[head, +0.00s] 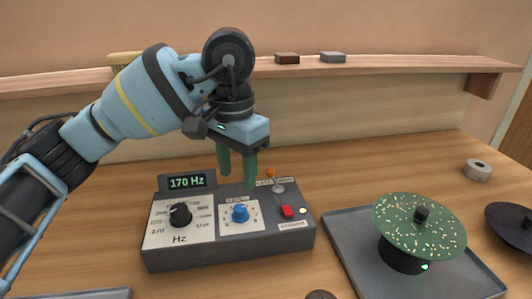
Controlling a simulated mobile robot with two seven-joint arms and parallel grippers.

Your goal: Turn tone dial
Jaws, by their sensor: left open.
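The tone generator box (228,255) is grey and stands on the wooden table. Its display (187,182) reads 170 Hz. The tone dial (180,214) is a black knob on a white scale plate marked Hz, on the box's left side. A smaller blue knob (240,212) sits to its right. My left gripper (237,180) points down with two green fingers parted and nothing between them. In the picture its fingers are up and right of the black dial and overlap the box's back edge. The dial is fully visible. My right gripper is out of view.
A red switch (287,212) and an orange-tipped lever (271,174) are on the box's right side. A grey tray (345,232) on the right holds a speckled green disc (420,228) on a black base. A tape roll (477,170) lies farther right. A shelf (400,65) runs along the wall.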

